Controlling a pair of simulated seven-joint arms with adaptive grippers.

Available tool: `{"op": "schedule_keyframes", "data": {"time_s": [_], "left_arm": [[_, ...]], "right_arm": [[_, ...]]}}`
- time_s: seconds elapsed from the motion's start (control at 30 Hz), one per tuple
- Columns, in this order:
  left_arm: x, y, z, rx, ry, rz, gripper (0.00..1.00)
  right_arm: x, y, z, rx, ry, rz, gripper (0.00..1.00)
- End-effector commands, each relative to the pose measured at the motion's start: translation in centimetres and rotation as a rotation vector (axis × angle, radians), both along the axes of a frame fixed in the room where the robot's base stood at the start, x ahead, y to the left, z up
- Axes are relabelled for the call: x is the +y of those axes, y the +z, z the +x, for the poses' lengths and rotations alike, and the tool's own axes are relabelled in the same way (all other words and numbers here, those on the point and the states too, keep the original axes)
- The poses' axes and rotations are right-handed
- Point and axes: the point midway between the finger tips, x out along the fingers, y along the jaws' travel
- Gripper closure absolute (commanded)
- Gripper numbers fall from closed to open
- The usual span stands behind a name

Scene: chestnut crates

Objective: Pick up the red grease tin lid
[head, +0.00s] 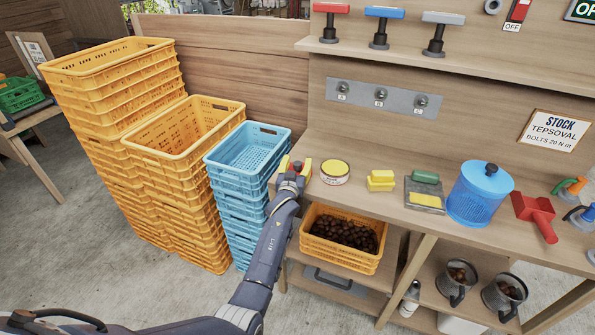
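My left gripper (296,166) is over the left end of the wooden workbench, its yellow-tipped fingers apart on either side of a small red thing (297,167). This may be the red grease tin lid, but it is mostly hidden by the gripper. I cannot tell whether the fingers press on it or whether it rests on the bench. A round tin with a yellow top (335,168) stands just right of the gripper. My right gripper is not in view.
Blue crates (246,150) and orange crates (185,140) are stacked left of the bench. Yellow blocks (380,180), a blue-lidded container (480,192) and a red scoop (536,212) stand on the bench to the right. An orange crate of chestnuts (343,257) sits below.

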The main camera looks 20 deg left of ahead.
Motion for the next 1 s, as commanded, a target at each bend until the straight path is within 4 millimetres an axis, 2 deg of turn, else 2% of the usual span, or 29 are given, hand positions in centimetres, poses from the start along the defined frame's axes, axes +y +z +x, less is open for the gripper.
{"op": "schedule_keyframes", "data": {"time_s": [0.07,0.4,0.8,1.0], "left_arm": [[0.0,0.0,0.0,0.0,0.0,0.0,0.6],[0.0,0.0,0.0,0.0,0.0,0.0,0.99],[0.0,0.1,0.0,0.0,0.0,0.0,1.0],[0.0,1.2,0.0,-0.002,0.0,0.0,1.0]], "right_arm": [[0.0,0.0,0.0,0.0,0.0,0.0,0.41],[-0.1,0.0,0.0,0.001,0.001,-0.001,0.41],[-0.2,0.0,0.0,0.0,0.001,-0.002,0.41],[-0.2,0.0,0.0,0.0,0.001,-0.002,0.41]]}}
